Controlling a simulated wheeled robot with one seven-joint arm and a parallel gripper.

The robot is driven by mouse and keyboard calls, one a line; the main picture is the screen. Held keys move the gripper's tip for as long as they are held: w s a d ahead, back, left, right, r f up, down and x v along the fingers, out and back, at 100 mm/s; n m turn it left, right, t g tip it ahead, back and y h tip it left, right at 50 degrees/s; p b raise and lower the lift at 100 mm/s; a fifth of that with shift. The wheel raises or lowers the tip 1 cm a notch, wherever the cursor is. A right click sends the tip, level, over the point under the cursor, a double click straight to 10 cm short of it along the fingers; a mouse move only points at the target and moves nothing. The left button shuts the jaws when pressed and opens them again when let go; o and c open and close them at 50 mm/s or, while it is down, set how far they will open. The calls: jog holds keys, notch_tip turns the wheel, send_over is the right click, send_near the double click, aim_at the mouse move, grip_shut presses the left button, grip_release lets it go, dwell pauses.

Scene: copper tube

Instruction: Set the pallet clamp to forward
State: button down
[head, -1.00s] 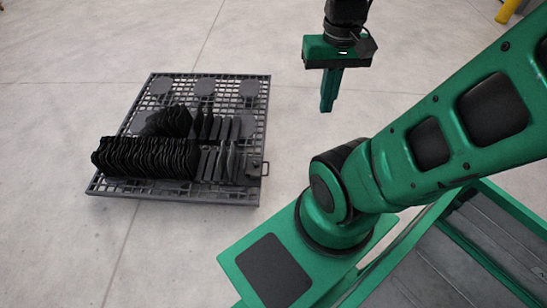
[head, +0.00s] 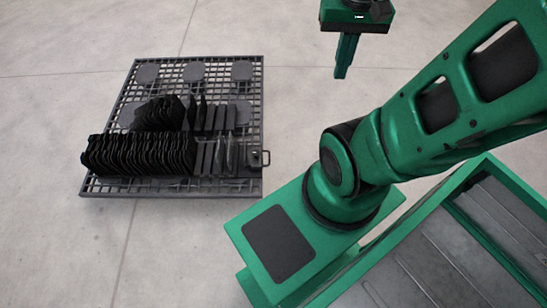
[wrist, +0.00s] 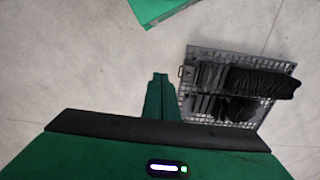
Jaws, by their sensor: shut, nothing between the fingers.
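A grey mesh pallet (head: 243,75) lies on the floor left of my arm in the head view; it also shows at the right of the wrist view (wrist: 215,117). A small clamp (head: 260,158) with a handle sits at its right edge, near the grey upright plates; in the wrist view the handle (wrist: 181,71) juts from the pallet's left edge. Its exact setting is too small to tell. My gripper (head: 341,74) is shut and empty, high and to the right of the pallet. Its fingers also show in the wrist view (wrist: 160,76), apart from the clamp.
A row of black folded pieces (head: 135,154) and several grey plates (head: 213,157) stand on the pallet. My green base occupies the lower right. Bare concrete floor (head: 60,40) surrounds the pallet, with free room between it and my gripper.

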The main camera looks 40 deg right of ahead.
jog(key=w+d+f+m, duration=0.3)
jog(key=w+d+f, duration=0.2)
jog(key=w+f, duration=0.4)
jog(key=w+d+f+m, duration=0.35)
jog(key=w+f, duration=0.35)
jog(key=w, duration=0.4)
jog(key=w+d+f+m, duration=0.2)
jog(key=w+f, duration=0.1)
jog(key=f, duration=0.7)
jog(key=w+d+f+m, duration=0.1)
jog(key=w+f+m, duration=0.15)
jog(key=f, duration=0.65)
jog(key=s+a+f+m+t+y, duration=0.1)
jog(key=a+f+m, duration=0.1)
jog(key=f, duration=1.4)
jog(key=s+a+f+m+y, duration=0.1)
jog(key=s+a+f+m, duration=0.1)
jog(key=f, duration=1.3)
jog(key=a+m, duration=0.1)
jog(key=m, duration=0.1)
jog(key=shift+a+f+m+t+y, duration=0.2)
jog(key=shift+f+m+t+y, duration=0.1)
jog(key=shift+f+t, duration=0.1)
